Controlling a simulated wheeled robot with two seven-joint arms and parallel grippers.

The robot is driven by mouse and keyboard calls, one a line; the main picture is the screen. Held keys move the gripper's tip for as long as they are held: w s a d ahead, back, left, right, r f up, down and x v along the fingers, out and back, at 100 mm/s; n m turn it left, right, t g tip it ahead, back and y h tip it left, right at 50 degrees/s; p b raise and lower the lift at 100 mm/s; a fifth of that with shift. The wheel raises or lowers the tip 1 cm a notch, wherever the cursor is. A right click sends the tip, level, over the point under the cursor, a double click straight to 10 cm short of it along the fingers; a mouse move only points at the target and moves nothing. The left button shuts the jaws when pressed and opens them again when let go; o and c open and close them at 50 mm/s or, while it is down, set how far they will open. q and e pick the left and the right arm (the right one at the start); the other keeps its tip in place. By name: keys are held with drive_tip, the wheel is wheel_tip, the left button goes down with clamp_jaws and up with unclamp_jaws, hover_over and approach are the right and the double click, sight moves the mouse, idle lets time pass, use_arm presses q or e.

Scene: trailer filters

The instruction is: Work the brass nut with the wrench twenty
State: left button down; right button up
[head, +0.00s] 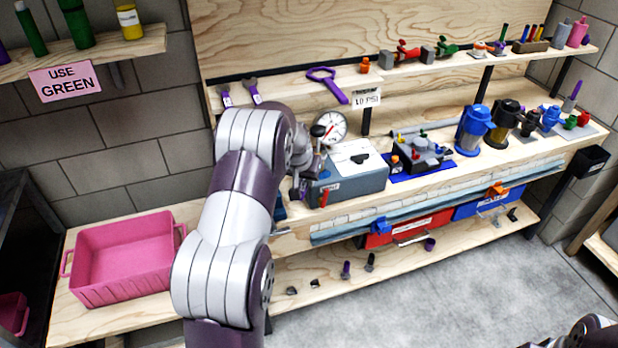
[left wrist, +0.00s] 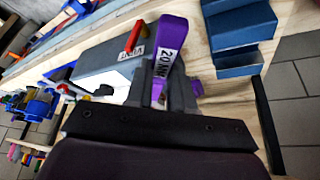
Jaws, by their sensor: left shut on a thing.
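My left gripper (head: 303,183) is at the left end of the grey box, partly hidden behind my own forearm. In the left wrist view, the left gripper (left wrist: 165,95) is shut on a purple wrench (left wrist: 172,40) with a white label that seems to read 20 NM. I cannot make out the brass nut in either view. My right gripper is not in view.
The grey box (head: 350,186) with a red lever (head: 323,197) stands near the gripper; a gauge (head: 329,127) is behind it. A blue block (left wrist: 240,35) is beside the wrench. A pink bin (head: 125,258) stands left. Two purple-handled tools (head: 253,91) hang on the back board.

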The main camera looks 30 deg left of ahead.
use_arm(q)
drive_tip(key=shift+s+a+f+m+b, duration=0.2)
drive_tip(key=shift+s+a+m+b, duration=0.05)
drive_tip(key=shift+a+m+b, duration=0.25)
drive_tip(key=shift+d, duration=0.15)
drive_tip(key=shift+d, duration=0.15)
